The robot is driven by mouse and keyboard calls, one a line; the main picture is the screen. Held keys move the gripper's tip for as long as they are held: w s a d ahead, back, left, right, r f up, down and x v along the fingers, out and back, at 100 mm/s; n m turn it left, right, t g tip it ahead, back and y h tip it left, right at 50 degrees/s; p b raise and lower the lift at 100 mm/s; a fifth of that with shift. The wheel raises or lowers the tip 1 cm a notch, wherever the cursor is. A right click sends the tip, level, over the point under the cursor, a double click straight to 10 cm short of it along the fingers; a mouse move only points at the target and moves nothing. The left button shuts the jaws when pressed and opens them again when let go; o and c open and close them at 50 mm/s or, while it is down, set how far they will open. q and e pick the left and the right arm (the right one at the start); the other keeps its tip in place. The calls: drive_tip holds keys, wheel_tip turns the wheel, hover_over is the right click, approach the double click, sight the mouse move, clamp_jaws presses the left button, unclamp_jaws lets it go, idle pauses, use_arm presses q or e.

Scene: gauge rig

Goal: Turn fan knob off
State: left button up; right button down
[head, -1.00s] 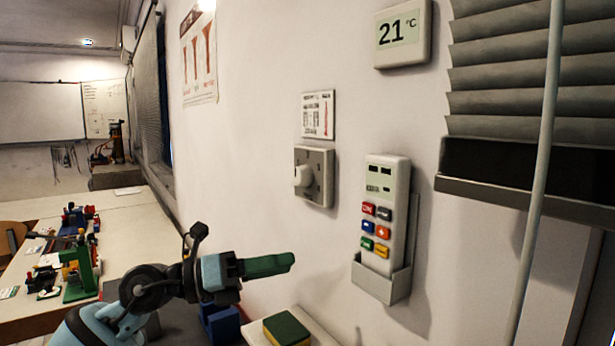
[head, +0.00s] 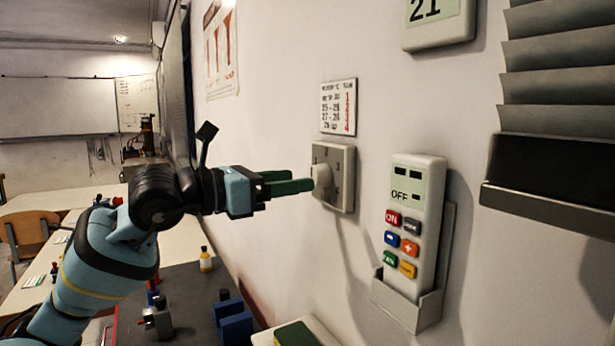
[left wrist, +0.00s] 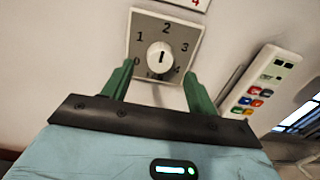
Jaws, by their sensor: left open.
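The fan knob (head: 321,180) is a white round knob on a grey square wall plate (head: 346,160). In the left wrist view the knob (left wrist: 160,57) has a dark mark that is near upright, toward the 2, on a plate (left wrist: 183,30) numbered 0 to 4. My left gripper (head: 308,184) is open, its green fingers pointing at the wall close to the knob. In the left wrist view the fingers (left wrist: 158,68) stand to either side of the knob, just below it in the picture. I cannot tell whether they touch it. My right gripper is not in view.
A small chart (head: 338,107) hangs above the plate. A remote control (head: 417,210) reading OFF sits in a wall holder to the right. A thermostat (head: 438,22) and blinds (head: 555,60) are higher right. A sponge (head: 297,334) lies below.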

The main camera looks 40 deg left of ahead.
sight(319, 176)
use_arm(q)
drive_tip(key=shift+x, duration=2.15)
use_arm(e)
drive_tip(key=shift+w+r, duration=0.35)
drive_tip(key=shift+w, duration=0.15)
use_arm(q)
drive_tip(key=c, duration=1)
